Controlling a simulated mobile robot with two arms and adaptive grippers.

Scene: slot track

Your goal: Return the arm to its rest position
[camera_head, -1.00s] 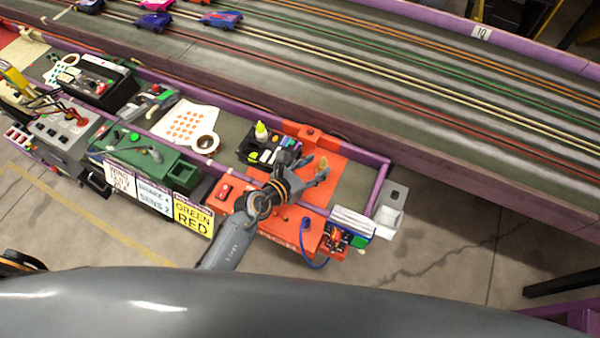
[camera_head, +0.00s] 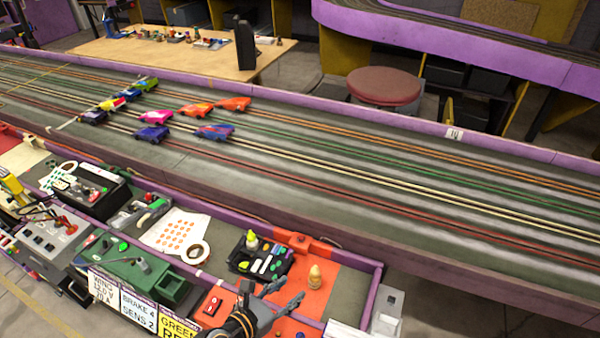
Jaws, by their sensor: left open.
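My left gripper (camera_head: 280,297) shows at the bottom of the head view, over the orange-red work area at the right end of the purple-edged bench. Its dark fingers are apart and hold nothing. A small tan bottle-shaped thing (camera_head: 315,277) stands upright on the orange surface, just beyond and right of the fingertips. The lower part of the arm is cut off by the frame's bottom edge. My right gripper is not in view.
A black tray (camera_head: 242,263) with a yellow bottle stands left of the gripper. A tape roll (camera_head: 196,252) and green box (camera_head: 125,262) lie further left. Beyond the bench runs the slot track (camera_head: 400,195) with several cars. A red stool (camera_head: 384,86) stands behind it.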

